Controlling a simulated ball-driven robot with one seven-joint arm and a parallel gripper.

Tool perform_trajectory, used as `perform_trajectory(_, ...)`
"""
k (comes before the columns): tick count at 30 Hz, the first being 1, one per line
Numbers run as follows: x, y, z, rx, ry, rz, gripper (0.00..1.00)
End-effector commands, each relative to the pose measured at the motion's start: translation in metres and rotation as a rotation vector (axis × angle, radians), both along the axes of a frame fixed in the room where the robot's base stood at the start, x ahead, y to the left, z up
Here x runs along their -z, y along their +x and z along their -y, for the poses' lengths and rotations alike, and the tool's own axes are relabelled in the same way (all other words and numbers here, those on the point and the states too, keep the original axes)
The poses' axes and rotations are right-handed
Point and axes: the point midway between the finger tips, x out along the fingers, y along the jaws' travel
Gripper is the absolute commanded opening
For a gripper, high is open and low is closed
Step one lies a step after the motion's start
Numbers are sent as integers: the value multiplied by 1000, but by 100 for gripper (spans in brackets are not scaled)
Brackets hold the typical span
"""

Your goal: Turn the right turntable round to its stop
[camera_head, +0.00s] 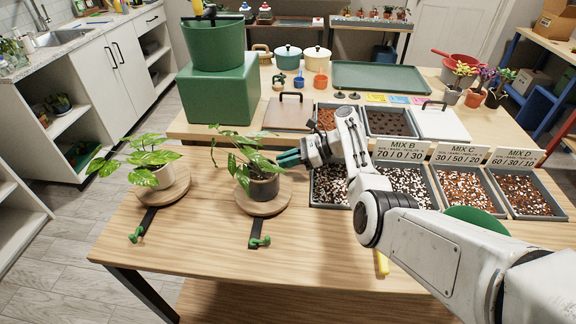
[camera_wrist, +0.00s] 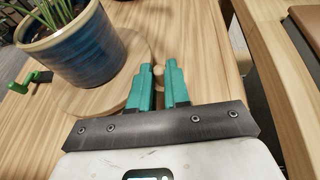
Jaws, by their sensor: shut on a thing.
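The right turntable (camera_head: 265,208) is a round wooden disc on the table. A leafy plant in a dark pot (camera_head: 264,187) stands on it. In the wrist view the turntable (camera_wrist: 88,100) carries a blue-glazed pot (camera_wrist: 85,52). My gripper (camera_head: 280,158) reaches in from the right, beside the pot at the disc's far right edge. In the wrist view my gripper's teal fingers (camera_wrist: 158,78) are shut on a small wooden peg (camera_wrist: 158,72) at the disc's rim. The peg is partly hidden by the fingers. A green handle (camera_head: 260,241) on a black strip sits at the disc's front.
The left turntable (camera_head: 168,190) holds another potted plant (camera_head: 153,168) close by. Trays of soil mix (camera_head: 408,185) stand to the right, under my arm. A green block (camera_head: 220,95) with a green pot is behind. The table's front left is clear.

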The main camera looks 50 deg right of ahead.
Motion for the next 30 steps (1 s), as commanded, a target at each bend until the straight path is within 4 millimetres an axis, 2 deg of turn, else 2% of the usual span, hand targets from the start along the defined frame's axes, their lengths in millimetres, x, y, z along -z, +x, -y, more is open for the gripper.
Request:
perform_trajectory(1, 2, 0, 7, 7, -9, 0, 0)
perform_trajectory(20, 0, 2, 7, -16, -10, 0, 0)
perform_trajectory(21, 0, 2, 7, -16, -9, 1, 19)
perform_trajectory(28, 0, 3, 5, -21, -7, 1, 41)
perform_trajectory(30, 0, 3, 4, -23, -6, 1, 42)
